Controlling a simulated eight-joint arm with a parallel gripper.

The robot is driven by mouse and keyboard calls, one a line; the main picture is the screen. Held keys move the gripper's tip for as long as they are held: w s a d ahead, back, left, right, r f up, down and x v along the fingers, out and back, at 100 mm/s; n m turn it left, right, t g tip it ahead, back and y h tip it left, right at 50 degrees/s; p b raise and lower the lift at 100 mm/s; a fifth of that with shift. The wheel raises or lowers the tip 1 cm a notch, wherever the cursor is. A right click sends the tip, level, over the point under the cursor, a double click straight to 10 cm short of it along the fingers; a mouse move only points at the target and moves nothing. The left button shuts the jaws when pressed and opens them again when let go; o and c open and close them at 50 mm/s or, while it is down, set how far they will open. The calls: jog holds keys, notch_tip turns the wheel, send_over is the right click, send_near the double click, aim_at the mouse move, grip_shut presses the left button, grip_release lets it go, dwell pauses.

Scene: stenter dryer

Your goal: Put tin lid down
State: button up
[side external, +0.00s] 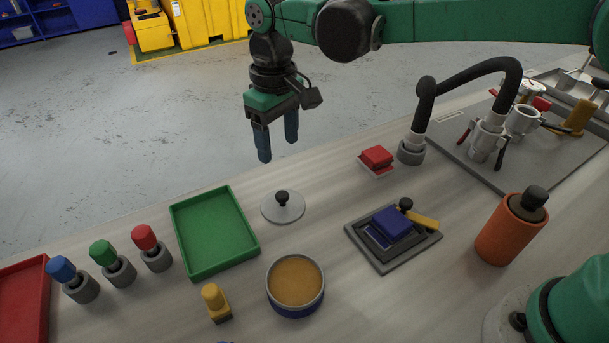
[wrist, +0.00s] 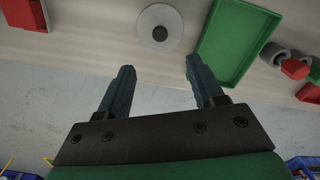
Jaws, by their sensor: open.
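The tin lid (side external: 290,208) is a grey disc with a black knob. It lies flat on the bench between the green tray and the grey block, and it also shows in the wrist view (wrist: 148,22). The open tin (side external: 295,282), with a blue side and tan contents, stands just in front of the lid. My gripper (side external: 278,150) is open and empty, above and behind the lid near the bench's back edge. In the wrist view its two fingers (wrist: 161,85) are apart with nothing between them.
The green tray (side external: 207,235) is left of the lid. A yellow-topped stamp (side external: 215,302) stands beside the tin. A dark plate with a blue block (side external: 394,223), a red block (side external: 376,157) and an orange cylinder (side external: 510,233) are to the right. A black curved arm lamp-like pipe (side external: 470,72) rises behind.

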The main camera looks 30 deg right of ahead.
jog(key=s+d+r+m+t, duration=0.25)
jog(key=s+d+r, duration=0.25)
jog(key=d, duration=0.5)
jog(key=s+d+f+m+t, duration=0.2)
jog(key=s+d+f+t, duration=0.1)
jog(key=s+d, duration=0.4)
jog(key=shift+s+f+t, duration=0.15)
jog(key=shift+f+t, duration=0.1)
jog(key=shift+t, duration=0.6)
